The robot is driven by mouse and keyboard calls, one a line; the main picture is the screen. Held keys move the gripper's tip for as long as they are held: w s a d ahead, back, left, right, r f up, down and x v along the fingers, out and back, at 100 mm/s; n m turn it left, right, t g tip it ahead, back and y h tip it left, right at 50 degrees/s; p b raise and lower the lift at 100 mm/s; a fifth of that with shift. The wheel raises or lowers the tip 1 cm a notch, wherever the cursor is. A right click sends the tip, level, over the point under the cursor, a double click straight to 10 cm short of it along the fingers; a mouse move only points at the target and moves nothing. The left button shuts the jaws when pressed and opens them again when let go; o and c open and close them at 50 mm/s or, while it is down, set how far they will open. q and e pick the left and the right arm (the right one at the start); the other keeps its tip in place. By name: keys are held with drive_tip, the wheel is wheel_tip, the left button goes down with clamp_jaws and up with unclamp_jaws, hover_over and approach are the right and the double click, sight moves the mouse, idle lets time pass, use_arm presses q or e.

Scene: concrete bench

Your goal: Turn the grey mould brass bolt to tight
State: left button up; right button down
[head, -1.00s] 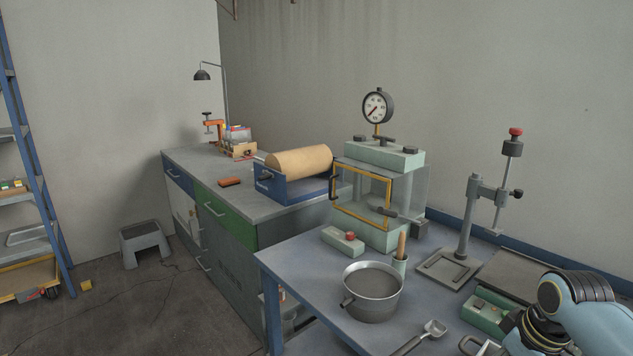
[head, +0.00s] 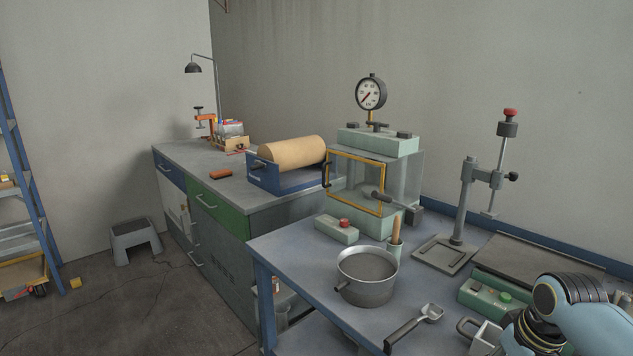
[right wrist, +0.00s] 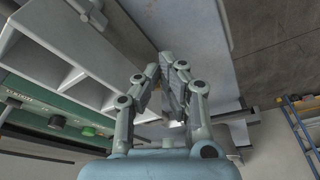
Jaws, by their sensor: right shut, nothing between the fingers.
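I cannot make out a brass bolt in either view. A light grey piece with a loop handle (head: 484,336) is partly cut off at the bottom edge of the head view, beside my right arm; I cannot tell whether it is the grey mould. In the right wrist view my right gripper (right wrist: 168,66) is shut and empty, its fingertips together over a grey-blue surface. A pale ribbed piece (right wrist: 65,72) lies to its left, and a grey bar-like part (right wrist: 238,118) shows behind the fingers at right. My left gripper is not in view.
The blue bench holds a metal pot (head: 367,277), a scoop (head: 416,325), a glass-sided chamber (head: 372,180) with a gauge (head: 371,93), a post stand (head: 463,205) and a green box with buttons (head: 486,296). A roll (head: 293,156) sits on the farther counter.

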drive_tip(key=shift+f, duration=0.25)
drive_tip(key=shift+w+a, duration=0.2)
drive_tip(key=shift+w, duration=0.4)
idle(0.9)
drive_tip(key=shift+s+d+r+p, duration=0.1)
drive_tip(key=shift+s+p, duration=0.25)
drive_tip(key=shift+p, duration=0.35)
wheel_tip(320, 180, up, 6)
drive_tip(key=p, duration=0.6)
drive_tip(key=shift+s, duration=0.15)
